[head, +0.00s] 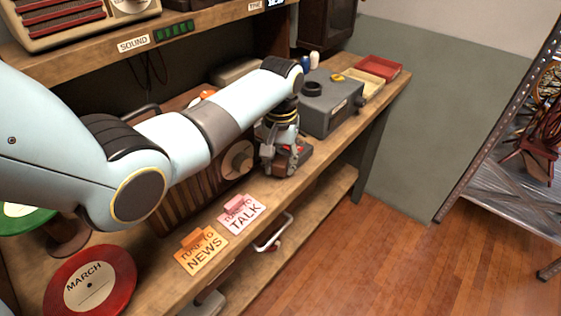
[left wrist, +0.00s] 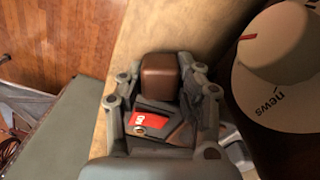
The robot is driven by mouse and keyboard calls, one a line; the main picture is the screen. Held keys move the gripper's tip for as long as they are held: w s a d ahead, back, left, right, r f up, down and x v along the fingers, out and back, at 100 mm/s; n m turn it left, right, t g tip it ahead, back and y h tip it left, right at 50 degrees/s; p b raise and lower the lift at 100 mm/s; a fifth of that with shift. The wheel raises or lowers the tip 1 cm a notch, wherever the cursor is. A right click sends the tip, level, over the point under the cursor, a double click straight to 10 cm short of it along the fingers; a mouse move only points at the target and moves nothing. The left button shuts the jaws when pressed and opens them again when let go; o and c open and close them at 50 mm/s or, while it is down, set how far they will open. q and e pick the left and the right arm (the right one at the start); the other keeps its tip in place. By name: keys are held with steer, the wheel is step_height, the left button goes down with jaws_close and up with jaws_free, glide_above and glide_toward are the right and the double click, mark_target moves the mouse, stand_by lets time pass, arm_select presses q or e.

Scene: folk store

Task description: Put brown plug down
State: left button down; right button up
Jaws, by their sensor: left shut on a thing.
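The brown plug (left wrist: 160,74) is a small brown block with rounded edges in the left wrist view. It sits between the two fingers of my left gripper (left wrist: 162,85), which is shut on it. In the head view my left gripper (head: 282,165) points down over the wooden counter, close to the radio's front. I cannot make out the plug clearly there, nor tell whether it touches the surface below. A dark piece with a red label (left wrist: 146,118) shows between the fingers, nearer the wrist camera. My right gripper is not in view.
A radio with slats (head: 190,180) and a round dial (left wrist: 280,65) stands beside the gripper. A grey box (head: 330,105) and red tray (head: 379,67) lie farther along the counter. Orange (head: 201,248) and pink cards (head: 242,213) lie at the front edge.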

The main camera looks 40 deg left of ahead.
mark_target(281, 161)
arm_select(q)
steer(key=shift+f, duration=0.15)
steer(key=shift+f, duration=0.45)
steer(key=c, duration=0.9)
jaws_free()
step_height(281, 161, up, 13)
steer(key=shift+r, duration=0.15)
